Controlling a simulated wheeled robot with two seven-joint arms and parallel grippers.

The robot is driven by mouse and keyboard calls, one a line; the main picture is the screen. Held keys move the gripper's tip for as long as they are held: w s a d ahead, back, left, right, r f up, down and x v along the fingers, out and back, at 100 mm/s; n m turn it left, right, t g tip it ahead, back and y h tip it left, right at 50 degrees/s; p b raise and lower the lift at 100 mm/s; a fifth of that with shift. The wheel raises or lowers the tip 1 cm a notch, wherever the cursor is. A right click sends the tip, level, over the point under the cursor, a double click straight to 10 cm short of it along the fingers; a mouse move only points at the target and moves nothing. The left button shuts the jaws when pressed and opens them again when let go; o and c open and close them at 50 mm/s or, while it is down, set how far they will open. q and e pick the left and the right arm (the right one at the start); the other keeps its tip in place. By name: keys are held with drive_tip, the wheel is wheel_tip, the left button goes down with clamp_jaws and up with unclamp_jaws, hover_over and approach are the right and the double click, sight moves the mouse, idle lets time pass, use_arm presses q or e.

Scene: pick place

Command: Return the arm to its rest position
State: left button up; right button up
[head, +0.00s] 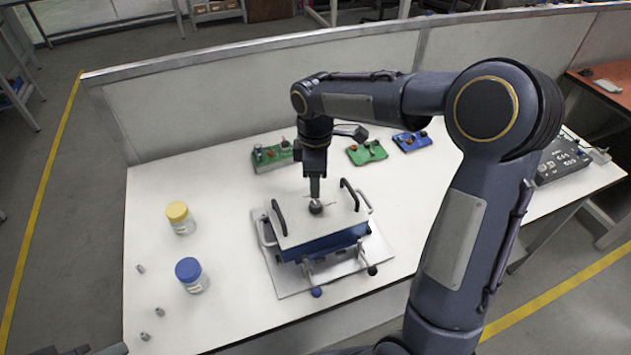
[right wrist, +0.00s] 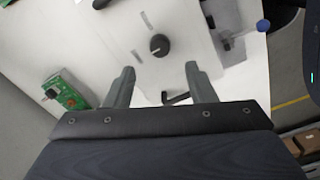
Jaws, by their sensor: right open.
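My right arm reaches in from the right, and its gripper (head: 315,187) points down over a device with a blue body (head: 340,243) and pale top plate (head: 290,236). A black round knob (head: 316,207) sits on the plate just below the fingertips. In the right wrist view the two grey fingers (right wrist: 160,77) stand wide apart with nothing between them. The knob (right wrist: 159,45) shows beyond them, apart from both fingers. At the bottom left edge of the head view a dark sliver (head: 75,350) may be part of my left gripper; its jaws cannot be made out.
The device stands on a grey base plate (head: 292,289) with black handles. A yellow-lidded jar (head: 180,218) and a blue-lidded jar (head: 191,275) stand left. Green boards (head: 367,152) and a blue board (head: 412,141) lie behind. A low partition (head: 250,88) closes the table's back.

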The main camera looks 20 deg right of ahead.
idle(0.3)
drive_tip(key=s+d+r+m+t+y, duration=0.15)
drive_tip(key=s+r+m, duration=0.45)
drive_tip(key=s, duration=0.6)
drive_tip(key=s+a+f+m+t+y, duration=0.1)
drive_tip(key=s+m+t, duration=0.1)
drive_tip(key=s+m, duration=0.2)
drive_tip(key=s+a+m+t+y, duration=0.1)
drive_tip(key=s+a+m+t, duration=0.1)
drive_tip(key=s+m, duration=0.2)
drive_tip(key=s, duration=0.3)
drive_tip(key=shift+s+a+f+m, duration=0.2)
drive_tip(key=shift+a+f+m, duration=0.05)
drive_tip(key=shift+f+m, duration=0.1)
drive_tip(key=shift+c, duration=0.2)
